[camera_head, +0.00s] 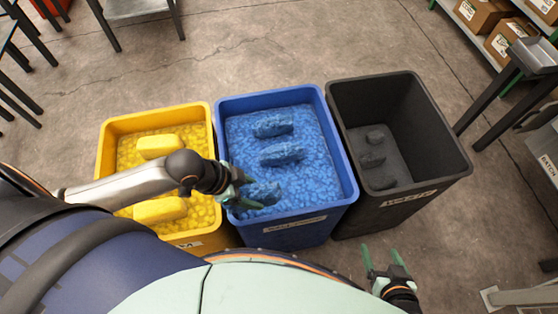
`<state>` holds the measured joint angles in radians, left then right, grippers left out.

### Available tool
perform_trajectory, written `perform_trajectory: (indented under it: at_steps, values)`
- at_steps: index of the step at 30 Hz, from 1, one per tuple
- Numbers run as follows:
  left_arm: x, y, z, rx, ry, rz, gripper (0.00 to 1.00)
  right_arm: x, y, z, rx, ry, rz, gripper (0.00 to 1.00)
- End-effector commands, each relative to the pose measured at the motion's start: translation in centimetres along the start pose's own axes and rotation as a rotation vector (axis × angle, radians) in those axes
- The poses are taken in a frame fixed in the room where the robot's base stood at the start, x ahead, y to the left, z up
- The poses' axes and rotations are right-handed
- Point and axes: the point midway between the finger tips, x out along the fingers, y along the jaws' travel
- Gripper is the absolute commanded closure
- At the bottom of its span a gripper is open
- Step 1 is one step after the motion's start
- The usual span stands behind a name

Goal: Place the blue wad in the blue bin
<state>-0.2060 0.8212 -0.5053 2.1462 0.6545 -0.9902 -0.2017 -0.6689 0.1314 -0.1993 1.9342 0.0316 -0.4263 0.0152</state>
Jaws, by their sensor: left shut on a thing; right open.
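The blue bin (350,180) stands in the middle of three bins and is filled with small light-blue pieces. Two dark-blue wads lie on this fill, one toward the back (272,125) and one in the middle (282,154). My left gripper (240,190) reaches over the blue bin's left rim and is shut on a third blue wad (264,193) at the near left of the bin. I cannot tell whether this wad touches the fill. My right gripper (384,262) is open and empty, in front of the bins at the lower right.
A yellow bin (112,126) with yellow wads stands against the left side, partly hidden by my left arm. A black bin (452,150) with several dark wads stands on the right. Shelves with cardboard boxes (508,40) are at the upper right.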

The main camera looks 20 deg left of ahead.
Motion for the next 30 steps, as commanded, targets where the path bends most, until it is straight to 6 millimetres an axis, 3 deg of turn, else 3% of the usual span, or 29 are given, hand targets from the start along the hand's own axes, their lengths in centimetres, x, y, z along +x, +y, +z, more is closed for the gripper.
perform_trajectory:
  at_steps: [3,8,16,22,30]
  values:
    - [0.9,-0.1,1.1,0.046,0.007,0.028,0.89,0.5,-0.2,0.2,0.0,0.005,-0.006,0.19]
    - [2.8,-1.0,-0.4,0.055,0.019,0.034,0.89,0.7,-0.5,0.6,-0.001,0.0,-0.012,0.19]
    - [8.4,-4.0,-4.2,0.053,0.016,0.034,0.89,1.8,-0.7,0.9,-0.005,0.001,-0.02,0.19]
    - [12.8,-5.2,-4.5,0.053,0.012,0.035,0.89,2.5,-1.0,0.8,-0.009,0.006,-0.032,0.19]
    - [15.1,-6.0,-4.8,0.055,0.012,0.034,0.89,2.9,-1.9,1.2,-0.013,-0.004,-0.051,0.19]
